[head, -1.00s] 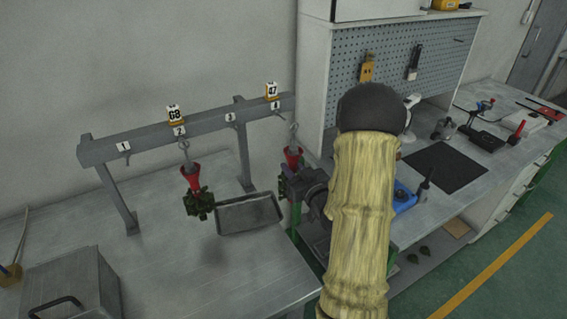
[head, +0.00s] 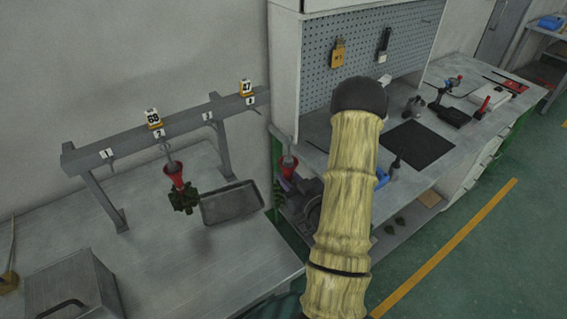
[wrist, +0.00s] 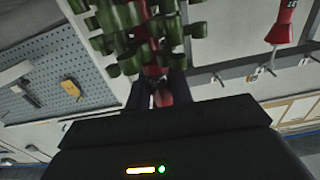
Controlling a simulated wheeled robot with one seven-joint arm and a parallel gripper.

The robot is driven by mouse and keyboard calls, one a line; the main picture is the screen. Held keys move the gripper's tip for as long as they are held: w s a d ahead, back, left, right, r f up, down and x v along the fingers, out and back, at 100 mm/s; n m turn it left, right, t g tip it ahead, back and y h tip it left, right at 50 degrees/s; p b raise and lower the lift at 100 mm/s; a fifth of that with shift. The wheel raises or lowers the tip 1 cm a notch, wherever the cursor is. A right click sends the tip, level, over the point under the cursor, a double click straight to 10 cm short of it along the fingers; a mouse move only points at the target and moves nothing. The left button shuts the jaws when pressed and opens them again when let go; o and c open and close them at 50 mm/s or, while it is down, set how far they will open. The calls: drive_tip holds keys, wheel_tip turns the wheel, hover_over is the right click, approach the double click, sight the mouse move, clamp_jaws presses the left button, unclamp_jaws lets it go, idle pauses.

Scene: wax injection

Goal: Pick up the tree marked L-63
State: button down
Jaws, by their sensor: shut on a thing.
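My gripper (wrist: 160,99) is shut on a wax tree, whose dark green pieces (wrist: 128,42) and red middle fill the top of the wrist view. In the head view this tree's red cup (head: 288,167) shows beside my arm, away from the rack, and its lower part is mostly hidden. Another tree with a red cup (head: 174,174) and green pieces hangs at hook 2. The tag (head: 153,119) above hook 2 looks like 63 or 68. The tag (head: 246,88) above hook 4 looks like 47. I cannot read a mark on the held tree.
The grey rack (head: 85,157) stands on the metal table. A grey box (head: 75,287) is at the front left. A workbench with a black mat (head: 418,139) and a pegboard (head: 362,43) stands to the right.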

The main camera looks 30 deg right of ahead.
drive_tip(key=shift+s+r+p, duration=0.1)
drive_tip(key=shift+s+p, duration=0.9)
drive_tip(key=shift+p, duration=0.15)
drive_tip(key=shift+s, duration=0.1)
